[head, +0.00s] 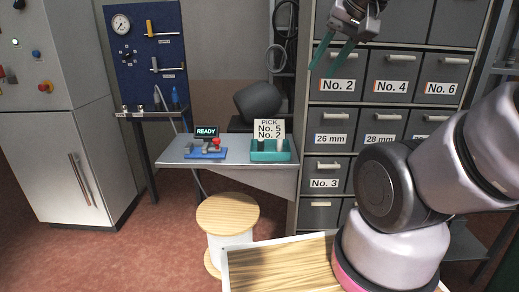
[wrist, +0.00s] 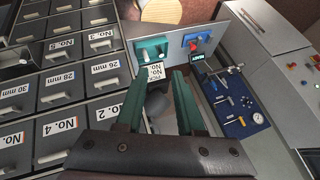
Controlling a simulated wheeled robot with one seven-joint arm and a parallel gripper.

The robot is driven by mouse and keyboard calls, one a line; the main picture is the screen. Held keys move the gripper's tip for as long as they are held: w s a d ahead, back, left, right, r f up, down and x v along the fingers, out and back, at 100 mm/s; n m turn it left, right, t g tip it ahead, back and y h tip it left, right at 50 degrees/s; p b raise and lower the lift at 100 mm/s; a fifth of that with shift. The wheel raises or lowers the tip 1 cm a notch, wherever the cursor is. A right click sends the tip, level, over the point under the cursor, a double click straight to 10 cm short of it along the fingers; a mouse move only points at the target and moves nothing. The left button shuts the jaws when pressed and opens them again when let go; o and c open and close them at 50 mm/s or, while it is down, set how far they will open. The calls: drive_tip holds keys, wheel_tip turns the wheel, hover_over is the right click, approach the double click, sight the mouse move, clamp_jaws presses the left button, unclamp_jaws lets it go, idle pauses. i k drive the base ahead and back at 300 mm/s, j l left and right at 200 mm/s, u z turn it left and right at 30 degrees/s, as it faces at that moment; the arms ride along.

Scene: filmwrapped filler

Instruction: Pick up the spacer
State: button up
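No object can be clearly identified as the spacer. A teal tray (head: 270,156) on the grey bench holds a dark piece (head: 261,145) and a pale upright piece (head: 280,145), too small to name surely. A card reading "PICK No. 5 No. 2" (head: 268,129) stands at it; the tray also shows in the wrist view (wrist: 151,47). My gripper (head: 329,62) is high in front of the drawer cabinet, apart from everything. Its teal fingers are spread and empty, as the wrist view also shows (wrist: 160,88).
A blue fixture with a red knob (head: 207,151) and a READY display stand on the bench (head: 230,174). A wooden spool (head: 228,213) stands on the floor in front.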

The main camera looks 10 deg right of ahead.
sight(261, 142)
drive_tip(key=i+j+z, duration=0.1)
drive_tip(key=j+z, duration=0.2)
drive_tip(key=i+j+z, duration=0.1)
drive_tip(key=j+z, duration=0.2)
drive_tip(key=i+j+z, duration=0.1)
drive_tip(key=j+z, duration=0.25)
drive_tip(key=l, duration=0.1)
